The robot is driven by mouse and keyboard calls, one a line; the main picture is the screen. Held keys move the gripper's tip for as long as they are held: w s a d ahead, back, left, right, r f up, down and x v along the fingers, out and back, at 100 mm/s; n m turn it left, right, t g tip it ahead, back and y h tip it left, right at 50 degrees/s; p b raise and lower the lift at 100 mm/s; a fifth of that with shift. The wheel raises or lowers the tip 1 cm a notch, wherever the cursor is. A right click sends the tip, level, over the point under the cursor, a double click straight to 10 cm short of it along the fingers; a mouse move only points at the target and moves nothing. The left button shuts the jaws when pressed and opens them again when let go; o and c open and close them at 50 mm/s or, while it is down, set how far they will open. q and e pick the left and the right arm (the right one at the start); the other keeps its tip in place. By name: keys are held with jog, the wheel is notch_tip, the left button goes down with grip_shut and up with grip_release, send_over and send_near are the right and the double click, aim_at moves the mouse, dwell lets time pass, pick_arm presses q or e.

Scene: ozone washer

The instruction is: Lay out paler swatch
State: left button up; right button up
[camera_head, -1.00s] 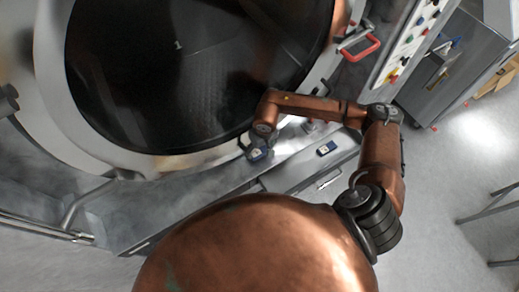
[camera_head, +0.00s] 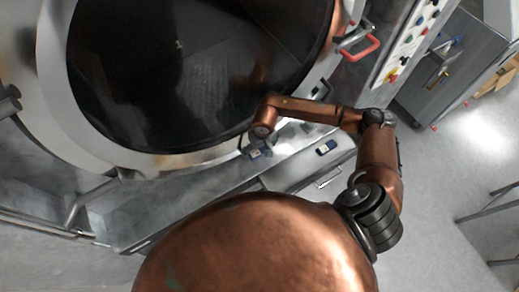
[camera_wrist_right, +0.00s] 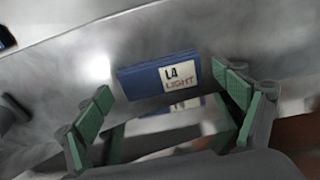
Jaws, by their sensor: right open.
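A blue swatch (camera_wrist_right: 142,81) with a white label reading "L4 LIGHT" is in the right wrist view, on a shiny metal surface. My right gripper (camera_wrist_right: 168,104) is open, its green-padded fingers on either side of the swatch, with a visible gap at the left finger. In the head view, my right gripper (camera_head: 257,147) is small at the ledge below the round door, with the swatch (camera_head: 261,153) beside it, partly hidden. A second blue swatch (camera_head: 326,147) lies to the right on the ledge; its label is too small to read. My left gripper is not in view.
The large round dark door (camera_head: 190,75) stands behind the metal ledge (camera_head: 292,141). A red handle (camera_head: 362,48) and a button panel (camera_head: 408,42) are at the upper right. The ledge between the two swatches looks clear.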

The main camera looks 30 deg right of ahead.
aim_at(261, 154)
jog(key=shift+r, duration=0.1)
jog(key=shift+r, duration=0.3)
notch_tip(261, 154, up, 11)
jog(key=s+b, duration=0.1)
jog(key=shift+s+r+b, duration=0.2)
jog(key=shift+s+b, duration=0.05)
jog(key=shift+b, duration=0.05)
